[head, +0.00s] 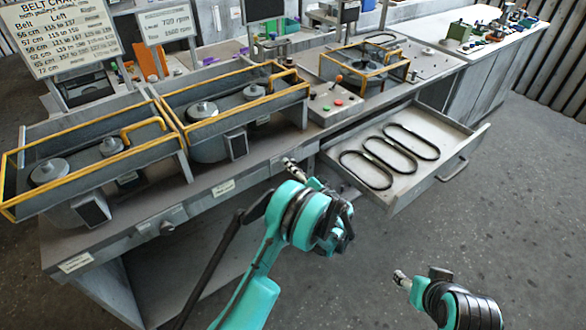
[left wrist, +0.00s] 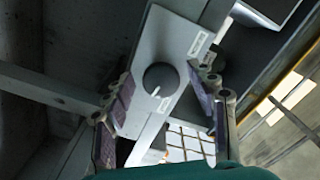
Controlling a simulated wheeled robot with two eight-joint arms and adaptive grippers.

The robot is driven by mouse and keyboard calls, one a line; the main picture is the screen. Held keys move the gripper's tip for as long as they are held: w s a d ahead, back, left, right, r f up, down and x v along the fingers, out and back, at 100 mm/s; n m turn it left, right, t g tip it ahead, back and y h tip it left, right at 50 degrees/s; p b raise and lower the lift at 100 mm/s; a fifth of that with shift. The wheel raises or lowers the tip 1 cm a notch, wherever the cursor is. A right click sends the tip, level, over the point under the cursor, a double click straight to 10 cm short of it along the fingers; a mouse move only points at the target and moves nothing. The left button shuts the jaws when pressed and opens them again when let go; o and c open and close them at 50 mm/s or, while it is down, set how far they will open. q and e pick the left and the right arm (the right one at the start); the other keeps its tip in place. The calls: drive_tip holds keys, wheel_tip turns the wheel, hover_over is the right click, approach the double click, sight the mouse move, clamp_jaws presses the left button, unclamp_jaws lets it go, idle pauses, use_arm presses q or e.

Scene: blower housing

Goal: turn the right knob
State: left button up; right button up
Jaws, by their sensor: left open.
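In the left wrist view a dark round knob (left wrist: 160,78) with a white pointer mark sits on a light grey panel (left wrist: 165,38). My left gripper (left wrist: 160,102) is open, with one finger on each side of the knob in that picture; I see no contact. In the head view my left gripper (head: 293,170) is at the bench front, just left of the open drawer. The knob there is hidden or too small to tell. Another knob (head: 167,228) shows on the bench front at the left. My right gripper (head: 400,278) is over the floor, away from the bench; its jaws are unclear.
The open drawer (head: 440,150) with several black belts juts out right of my left gripper. Yellow-framed blower housings (head: 240,90) stand on the bench (head: 130,240). A control panel with buttons (head: 335,98) is behind. The floor at the right is clear.

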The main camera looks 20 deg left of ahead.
use_arm(q)
drive_tip(key=shift+d, duration=0.1)
drive_tip(key=v, duration=1.2)
